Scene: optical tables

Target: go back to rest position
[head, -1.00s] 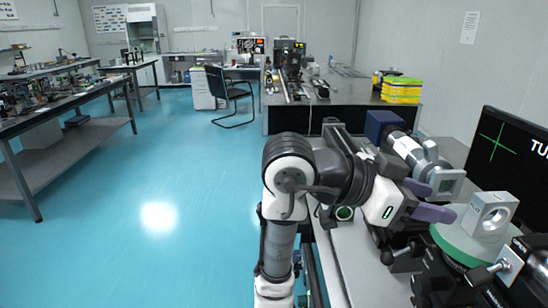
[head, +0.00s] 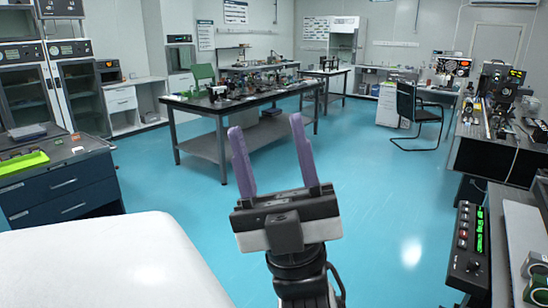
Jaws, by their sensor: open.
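My gripper (head: 268,160) is in the lower middle of the head view, pointing up and away over the floor. Its two purple fingers are spread apart with nothing between them. It touches no table or object. My arm's wrist shows below it at the bottom edge.
A dark optical table (head: 215,108) with equipment stands beyond the gripper. A blue drawer bench (head: 65,190) is at the left. A black control box with green lights (head: 468,240) and a workbench edge are at the right. A black chair (head: 418,115) stands farther back. The blue floor (head: 370,215) between is clear.

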